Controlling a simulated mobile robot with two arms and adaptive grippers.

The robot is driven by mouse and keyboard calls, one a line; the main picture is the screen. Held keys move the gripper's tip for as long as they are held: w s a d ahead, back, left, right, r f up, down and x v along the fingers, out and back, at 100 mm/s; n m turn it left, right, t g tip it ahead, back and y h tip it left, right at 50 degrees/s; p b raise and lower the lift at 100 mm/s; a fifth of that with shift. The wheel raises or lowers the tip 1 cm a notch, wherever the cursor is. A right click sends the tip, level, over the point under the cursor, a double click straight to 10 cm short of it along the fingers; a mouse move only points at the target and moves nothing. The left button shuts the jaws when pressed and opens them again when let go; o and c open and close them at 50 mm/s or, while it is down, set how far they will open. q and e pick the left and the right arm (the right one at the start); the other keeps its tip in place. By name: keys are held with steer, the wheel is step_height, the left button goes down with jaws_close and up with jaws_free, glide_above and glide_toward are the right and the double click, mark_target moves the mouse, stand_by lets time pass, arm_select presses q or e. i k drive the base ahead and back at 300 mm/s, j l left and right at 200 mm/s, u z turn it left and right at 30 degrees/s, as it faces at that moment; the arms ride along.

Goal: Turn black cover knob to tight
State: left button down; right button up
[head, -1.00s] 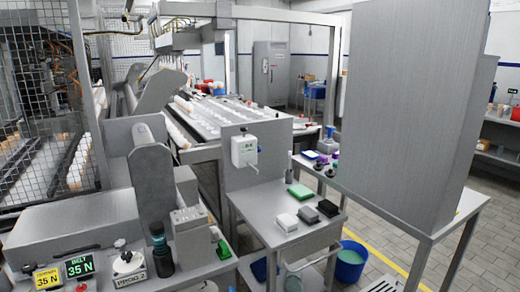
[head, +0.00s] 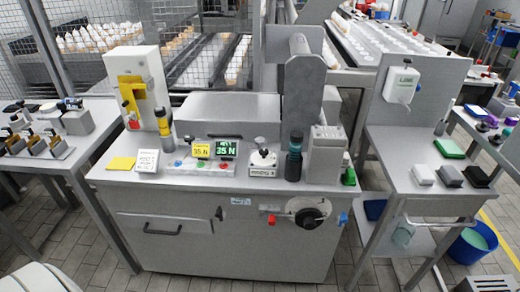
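The black cover knob (head: 309,218) is on the front face of the grey machine cabinet (head: 190,255), right of centre in the head view. It is round and dark, set against a pale round plate (head: 300,204). A red marker (head: 271,220) is to its left and a blue marker (head: 343,218) to its right. The knob is too small to read its setting for certain. Neither of my grippers is in view, and nothing touches the knob.
A drawer handle (head: 163,230) is at the cabinet's left front. Side tables flank the cabinet. Tiled floor shows in front.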

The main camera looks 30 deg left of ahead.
mark_target(190, 139)
steer(key=i+u, duration=0.1)
steer(key=u, duration=0.35)
steer(key=l+u, duration=0.15)
steer(key=u, duration=0.3)
steer(key=i+l+u, duration=0.15)
steer(key=u, duration=0.3)
